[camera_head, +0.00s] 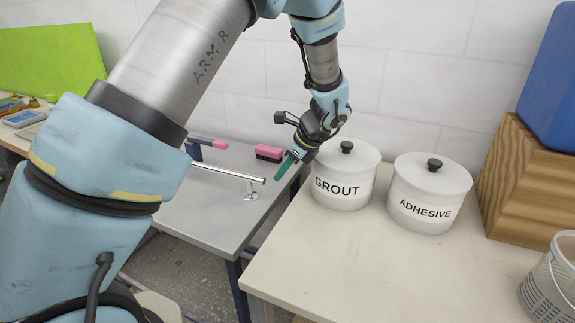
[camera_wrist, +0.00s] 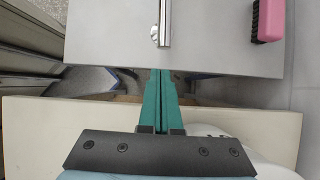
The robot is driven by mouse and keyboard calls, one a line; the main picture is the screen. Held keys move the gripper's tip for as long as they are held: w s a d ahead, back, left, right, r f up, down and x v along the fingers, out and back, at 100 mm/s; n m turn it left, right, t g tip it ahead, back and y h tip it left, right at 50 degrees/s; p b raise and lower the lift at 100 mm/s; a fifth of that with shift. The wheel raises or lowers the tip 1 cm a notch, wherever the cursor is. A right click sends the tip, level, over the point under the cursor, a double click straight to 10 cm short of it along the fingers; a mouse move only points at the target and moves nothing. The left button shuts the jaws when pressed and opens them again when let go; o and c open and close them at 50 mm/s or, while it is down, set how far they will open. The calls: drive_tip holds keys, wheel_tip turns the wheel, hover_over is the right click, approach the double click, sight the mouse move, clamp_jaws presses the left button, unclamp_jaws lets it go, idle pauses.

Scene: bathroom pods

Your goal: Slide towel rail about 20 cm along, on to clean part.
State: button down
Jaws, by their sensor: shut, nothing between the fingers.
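The towel rail (camera_head: 228,172) is a shiny metal bar standing on a small post over the grey metal table (camera_head: 200,215). Its left part is hidden behind my arm. In the wrist view the near end of the rail (camera_wrist: 165,22) points towards my fingers, with its post beside it. My gripper (camera_head: 281,172) has green fingers, shut and empty, just off the right end of the rail. In the wrist view my gripper (camera_wrist: 160,74) shows its closed tips in line with the rail, a little short of its end. I cannot tell whether any part of the table is dirty.
A pink and black brush (camera_head: 269,153) lies beyond the rail. A pink and blue tool (camera_head: 207,143) lies further left. A GROUT canister (camera_head: 343,185) stands close right of my gripper, with an ADHESIVE canister (camera_head: 430,195) beside it on a cream table (camera_head: 360,265). A gap separates the tables.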

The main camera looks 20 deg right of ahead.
sight(212, 166)
drive_tip(key=shift+p+x, duration=0.55)
drive_tip(key=shift+x, duration=2.2)
drive_tip(key=shift+a, duration=0.1)
drive_tip(key=w+a, duration=0.4)
drive_tip(key=w, duration=0.1)
drive_tip(key=w+a+p, duration=0.1)
drive_tip(key=w+a, duration=0.8)
drive_tip(key=w, duration=0.2)
drive_tip(key=shift+a, duration=0.4)
drive_tip(key=shift+r, duration=0.1)
